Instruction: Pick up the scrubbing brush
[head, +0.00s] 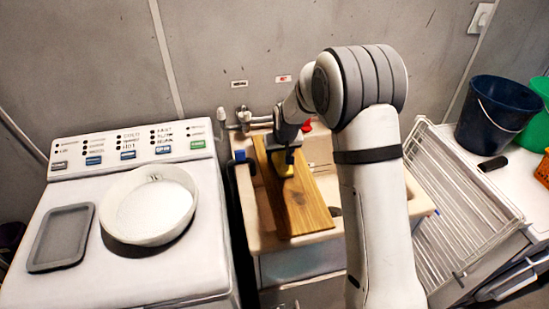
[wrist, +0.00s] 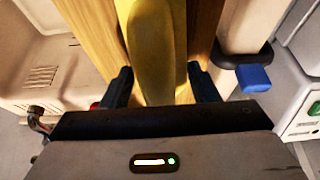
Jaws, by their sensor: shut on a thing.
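A long yellow thing (wrist: 155,45), which I take to be the scrubbing brush, lies between my gripper's fingers (wrist: 160,87) in the wrist view. My gripper is shut on it. Its bristles do not show, and its near end is hidden by the gripper body. In the head view my gripper (head: 287,155) points down over a wooden board (head: 306,212) on the sink, and a small part of the yellow thing (head: 283,168) shows below it. I cannot tell whether it touches the board.
The board lies across the sink (head: 252,222). A blue-ended thing (head: 240,155) is at the sink's left edge, and a red thing (head: 306,126) is behind. A washer with a white bowl (head: 120,238) stands left. A wire rack (head: 455,200) and dark blue bucket (head: 492,115) are right.

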